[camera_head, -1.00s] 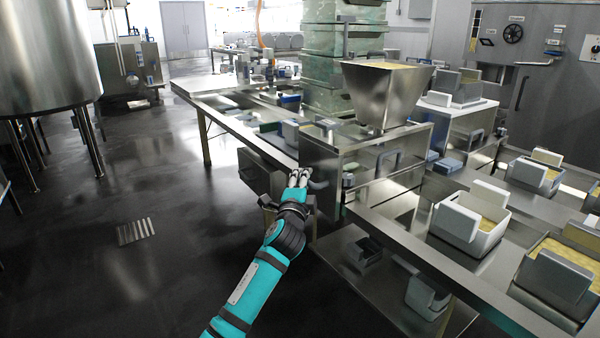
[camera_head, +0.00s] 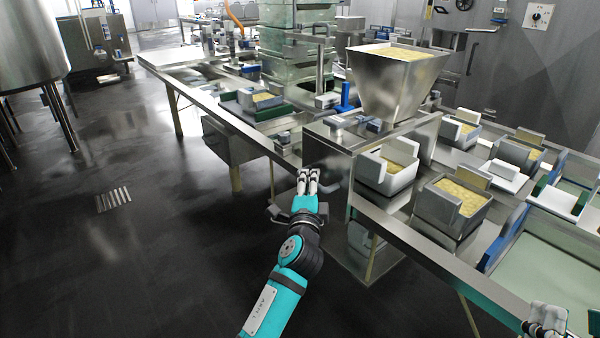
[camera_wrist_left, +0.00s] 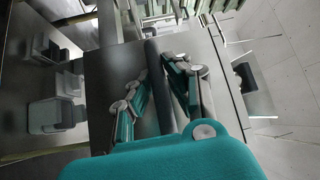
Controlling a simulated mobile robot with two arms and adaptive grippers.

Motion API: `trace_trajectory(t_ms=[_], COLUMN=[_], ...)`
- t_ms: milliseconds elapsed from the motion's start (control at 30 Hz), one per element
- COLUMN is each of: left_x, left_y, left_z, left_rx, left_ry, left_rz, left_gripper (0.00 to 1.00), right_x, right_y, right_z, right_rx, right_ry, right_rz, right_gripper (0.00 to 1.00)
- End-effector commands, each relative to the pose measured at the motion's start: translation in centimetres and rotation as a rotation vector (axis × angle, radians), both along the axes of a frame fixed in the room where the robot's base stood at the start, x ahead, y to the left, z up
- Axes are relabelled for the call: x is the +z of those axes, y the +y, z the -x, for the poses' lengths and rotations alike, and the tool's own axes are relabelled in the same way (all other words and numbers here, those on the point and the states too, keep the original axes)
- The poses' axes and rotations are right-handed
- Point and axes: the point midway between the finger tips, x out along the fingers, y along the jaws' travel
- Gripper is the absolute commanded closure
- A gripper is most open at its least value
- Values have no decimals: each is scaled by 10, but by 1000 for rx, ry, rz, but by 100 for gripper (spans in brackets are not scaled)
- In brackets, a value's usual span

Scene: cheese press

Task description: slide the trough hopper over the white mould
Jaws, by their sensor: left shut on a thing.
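The trough hopper (camera_head: 393,88) is a steel funnel filled with yellow curd, on a steel box housing (camera_head: 325,150). The white mould (camera_head: 376,180), also holding yellow curd, stands close against the housing's right side in the head view; I cannot tell whether it is partly under it. My left gripper (camera_head: 307,174) is at the housing's near lower side. In the left wrist view, its fingers (camera_wrist_left: 160,85) are shut around a dark grey bar handle (camera_wrist_left: 155,60). My right gripper (camera_head: 545,325) shows at the bottom right corner, apart from the hopper; its fingers are unclear.
A grey mould (camera_head: 452,205) with curd stands to the right of the white mould. More moulds, such as one at the back (camera_head: 462,130), line the steel table. A green-lined tray (camera_head: 545,270) lies at the right. Dark floor (camera_head: 150,250) is clear at left.

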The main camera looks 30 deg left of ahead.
Motion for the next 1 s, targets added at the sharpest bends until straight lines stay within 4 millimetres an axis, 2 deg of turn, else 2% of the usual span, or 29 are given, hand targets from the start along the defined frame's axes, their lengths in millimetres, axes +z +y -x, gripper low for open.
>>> trace_trajectory(t_ms=[200,567,600,767,1000], left_x=[-4,-4,-4,-3,-1], left_y=[-14,-15,-15,-15,-15], left_z=[6,6,6,6,6], left_rx=[1,2,2,1,2], left_ry=[6,8,8,6,3], left_rz=[6,6,6,4,1], left_gripper=[100,100,84,63,62], right_x=[-2,-2,-2,-2,-2], right_y=[0,0,0,0,0], right_z=[-2,-2,-2,-2,-2], right_rx=[-1,-2,-2,-2,0], right_ry=[13,14,14,14,13], right_rz=[5,5,5,5,4], right_gripper=[60,60,60,60,60])
